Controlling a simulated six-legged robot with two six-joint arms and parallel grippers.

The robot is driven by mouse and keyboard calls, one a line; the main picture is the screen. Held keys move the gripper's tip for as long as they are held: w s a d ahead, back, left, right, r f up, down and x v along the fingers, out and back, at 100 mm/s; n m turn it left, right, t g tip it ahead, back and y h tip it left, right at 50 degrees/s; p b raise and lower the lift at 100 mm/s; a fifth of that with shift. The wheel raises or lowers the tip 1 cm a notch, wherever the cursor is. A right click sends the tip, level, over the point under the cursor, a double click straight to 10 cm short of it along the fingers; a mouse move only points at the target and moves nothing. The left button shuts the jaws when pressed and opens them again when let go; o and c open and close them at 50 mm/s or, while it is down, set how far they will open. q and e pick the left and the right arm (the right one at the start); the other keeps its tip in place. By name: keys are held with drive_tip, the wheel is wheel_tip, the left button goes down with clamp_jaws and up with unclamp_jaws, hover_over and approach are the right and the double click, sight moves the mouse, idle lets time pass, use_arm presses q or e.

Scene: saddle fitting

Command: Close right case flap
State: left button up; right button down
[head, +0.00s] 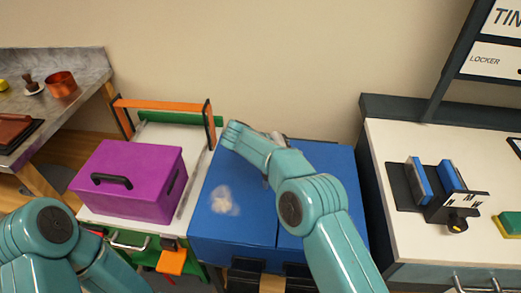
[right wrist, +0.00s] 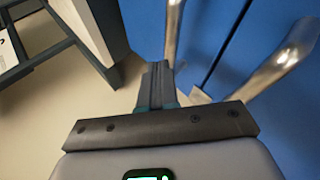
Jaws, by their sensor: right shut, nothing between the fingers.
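The blue case (head: 232,235) stands in the middle of the head view. Its top shows a left flap (head: 245,190) with a pale mark and a right flap (head: 340,180), with a seam between them. Both look about flat; whether the right one is fully down I cannot tell. My right arm crosses over the case and hides part of the seam. My right gripper (right wrist: 160,72) is shut and empty in the right wrist view, beside the blue panels and their metal handles (right wrist: 278,60). Contact cannot be told. My left gripper is out of view.
A purple box (head: 130,180) with a black handle sits left of the case, near an orange-framed rack (head: 160,105). A white-topped counter (head: 400,240) with a black-and-blue fixture (head: 450,190) stands close on the right. A workbench (head: 75,75) is at the far left.

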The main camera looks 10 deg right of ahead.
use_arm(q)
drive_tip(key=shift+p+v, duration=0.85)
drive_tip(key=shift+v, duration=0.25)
use_arm(e)
drive_tip(key=s+a+r, duration=0.1)
drive_tip(key=a+r, duration=0.4)
drive_tip(key=a, duration=0.4)
drive_tip(key=shift+a, duration=0.4)
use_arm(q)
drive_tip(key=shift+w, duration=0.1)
use_arm(e)
drive_tip(key=shift+f, duration=0.1)
